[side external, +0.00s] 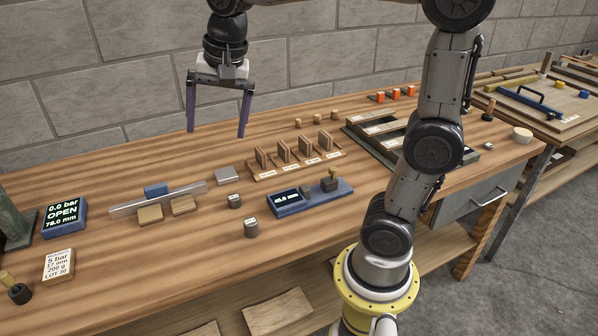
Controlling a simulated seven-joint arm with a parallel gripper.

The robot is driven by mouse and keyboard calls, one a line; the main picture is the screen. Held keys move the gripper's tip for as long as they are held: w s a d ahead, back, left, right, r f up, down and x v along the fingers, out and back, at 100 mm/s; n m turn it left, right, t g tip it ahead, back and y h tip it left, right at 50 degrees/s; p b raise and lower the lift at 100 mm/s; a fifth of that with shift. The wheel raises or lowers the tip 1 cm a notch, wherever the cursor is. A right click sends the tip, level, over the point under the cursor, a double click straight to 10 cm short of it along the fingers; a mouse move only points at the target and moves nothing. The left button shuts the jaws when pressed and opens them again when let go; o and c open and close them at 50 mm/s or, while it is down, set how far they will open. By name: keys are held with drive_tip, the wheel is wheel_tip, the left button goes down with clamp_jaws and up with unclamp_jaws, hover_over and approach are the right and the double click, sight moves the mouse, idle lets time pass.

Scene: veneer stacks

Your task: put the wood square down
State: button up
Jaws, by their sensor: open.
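My gripper (216,133) is open, with nothing between its two purple fingers. It hangs above the back left part of the workbench, well clear of the bench items. I cannot tell which piece is the task's wood square.
A blue gauge (290,201) reading about 40 mm sits front of the rack. A display (63,217) reads 0.0 bar, OPEN, 78.0 mm. A grey block (230,175), small dark weights (250,228) and a dark compartment tray (357,130) stand around.

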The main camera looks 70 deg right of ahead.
drive_tip(key=s+a+f+n+t, duration=0.1)
drive_tip(key=s+f+n, duration=0.2)
drive_tip(key=s+n, duration=0.3)
drive_tip(key=s+a+f+n+t, duration=0.1)
drive_tip(key=s+f+n, duration=0.2)
drive_tip(key=s+n, duration=0.3)
drive_tip(key=s, duration=0.4)
drive_tip(key=shift+s+f+n+t, duration=0.25)
drive_tip(key=shift+f+n+t, duration=0.05)
